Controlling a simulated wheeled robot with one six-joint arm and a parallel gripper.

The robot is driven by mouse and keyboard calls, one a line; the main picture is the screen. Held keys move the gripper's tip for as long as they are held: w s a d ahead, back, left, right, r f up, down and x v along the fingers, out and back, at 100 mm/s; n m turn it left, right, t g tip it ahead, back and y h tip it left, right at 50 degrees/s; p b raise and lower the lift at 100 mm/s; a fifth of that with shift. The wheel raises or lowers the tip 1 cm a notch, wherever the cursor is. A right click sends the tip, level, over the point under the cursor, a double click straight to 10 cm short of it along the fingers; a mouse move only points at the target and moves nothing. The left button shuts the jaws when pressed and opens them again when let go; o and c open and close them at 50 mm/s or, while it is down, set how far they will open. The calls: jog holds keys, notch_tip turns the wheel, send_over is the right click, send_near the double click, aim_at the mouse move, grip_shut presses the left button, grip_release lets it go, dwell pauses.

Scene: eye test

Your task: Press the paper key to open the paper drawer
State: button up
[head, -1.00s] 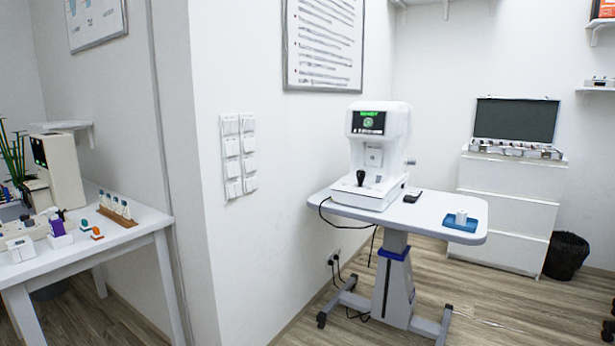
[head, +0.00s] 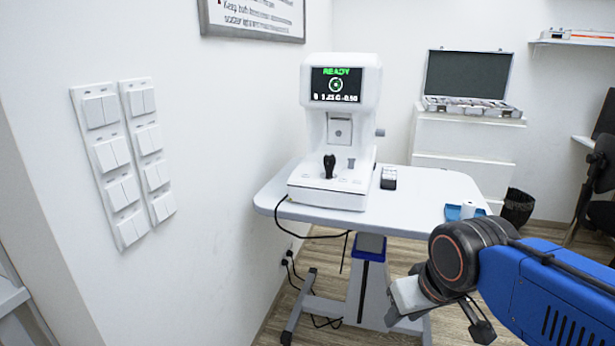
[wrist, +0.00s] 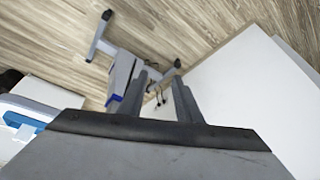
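The white eye-test machine (head: 304,115) stands upright on the grey-white table, with a lit screen (head: 336,84) reading READY in green. A black joystick (head: 329,166) rises from its base (head: 320,196). Small marks show on the base around the joystick, but I cannot tell which is the paper key. No open drawer shows on the machine. My gripper (head: 440,322) is low at the front right, below the tabletop's level in the picture and apart from the machine. In the wrist view its two dark fingers (wrist: 158,85) stand apart with nothing between them, over the floor.
The table (head: 425,185) holds a small dark handset (head: 389,178) and a blue tray (head: 453,212) with a white roll (head: 468,209). A black cable hangs from the table's left edge. A wall with switches (head: 125,160) is close on the left. A bin (head: 517,207) stands behind.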

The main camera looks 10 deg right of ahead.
jog(key=shift+w+a, duration=0.25)
jog(key=shift+w, duration=0.2)
jog(key=shift+c, duration=0.3)
grip_shut()
dwell(1.1)
